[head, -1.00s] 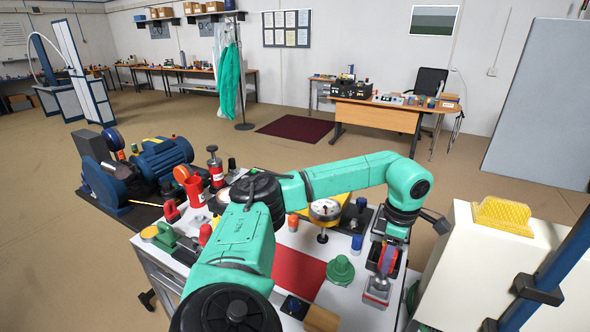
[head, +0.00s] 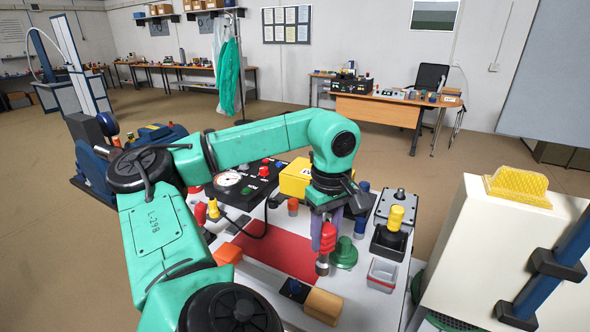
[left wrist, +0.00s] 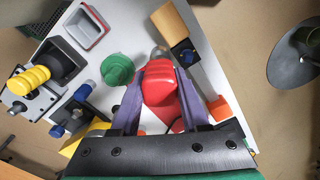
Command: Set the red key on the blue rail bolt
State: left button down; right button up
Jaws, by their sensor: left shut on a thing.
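My left gripper (head: 328,232) has purple fingers shut on the red key (head: 327,240), a red-handled piece with a metal lower end. It holds the key roughly upright above the worktable, beside a green cone-like piece (head: 344,254). In the left wrist view the key (left wrist: 162,82) sits between the two fingers and hides part of what lies beneath. A dark block with a blue top (head: 293,287), seemingly the blue rail bolt, sits on a pale rail next to a wooden block; it also shows in the left wrist view (left wrist: 184,50). My right gripper is out of view.
A grey tray with a red base (head: 383,276) is empty. A yellow-handled tool (head: 396,218) stands in a black holder. A red mat (head: 280,252) lies left of the key. An orange block (head: 228,254) and a gauge box (head: 235,186) are farther left.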

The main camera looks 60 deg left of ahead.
pick_arm(q)
jog(key=s+a+f+m+b, duration=0.1)
jog(key=s+f+m+b, duration=0.1)
jog(key=s+b, duration=0.4)
jog(key=shift+a, duration=0.35)
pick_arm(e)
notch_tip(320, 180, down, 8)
pick_arm(q)
jog(key=shift+s+r, duration=0.1)
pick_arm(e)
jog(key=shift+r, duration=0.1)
pick_arm(q)
jog(key=shift+b, duration=0.3)
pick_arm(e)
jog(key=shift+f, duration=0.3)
pick_arm(q)
jog(key=shift+b, duration=0.3)
